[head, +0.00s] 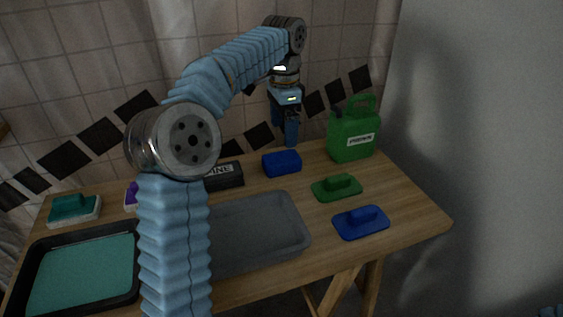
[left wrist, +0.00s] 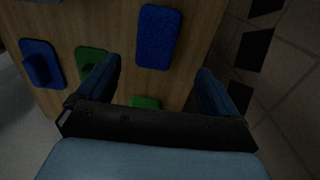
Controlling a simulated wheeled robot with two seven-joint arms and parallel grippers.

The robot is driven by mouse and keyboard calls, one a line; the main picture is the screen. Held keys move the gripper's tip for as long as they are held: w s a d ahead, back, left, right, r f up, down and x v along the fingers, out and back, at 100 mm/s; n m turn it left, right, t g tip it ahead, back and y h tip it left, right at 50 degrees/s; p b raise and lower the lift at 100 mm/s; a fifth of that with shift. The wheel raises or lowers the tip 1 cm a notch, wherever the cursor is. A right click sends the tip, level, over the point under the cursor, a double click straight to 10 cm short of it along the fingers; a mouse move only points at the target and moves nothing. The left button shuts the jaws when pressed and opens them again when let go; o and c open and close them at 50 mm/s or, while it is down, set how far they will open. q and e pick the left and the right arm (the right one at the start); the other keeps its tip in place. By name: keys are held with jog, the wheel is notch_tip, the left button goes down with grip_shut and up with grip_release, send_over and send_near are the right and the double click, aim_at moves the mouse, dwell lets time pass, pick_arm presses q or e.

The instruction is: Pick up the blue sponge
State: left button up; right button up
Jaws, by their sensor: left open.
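The blue sponge (head: 281,163) is a plain dark blue block lying on the wooden table near its back edge. It also shows in the left wrist view (left wrist: 158,37), ahead of the fingertips and roughly centred between them. My left gripper (head: 291,141) points down just above and behind the sponge in the head view. It is open and empty, and its two fingers show apart in the left wrist view (left wrist: 160,68). Nothing touches the sponge that I can see. My right gripper is not in view.
A green jug (head: 352,142) stands right of the sponge. A green float (head: 337,188) and a blue float (head: 361,222) lie at the right front.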

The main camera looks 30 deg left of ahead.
aim_at(282, 156)
pick_arm(q)
notch_tip(282, 156, down, 4)
jog(key=shift+r, duration=0.1)
jog(key=f, duration=0.2)
jog(key=s+f+b, duration=0.1)
jog(key=f, duration=0.1)
jog(key=shift+f, duration=0.7)
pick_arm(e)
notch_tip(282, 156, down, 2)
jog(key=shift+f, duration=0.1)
pick_arm(q)
jog(key=c, duration=1)
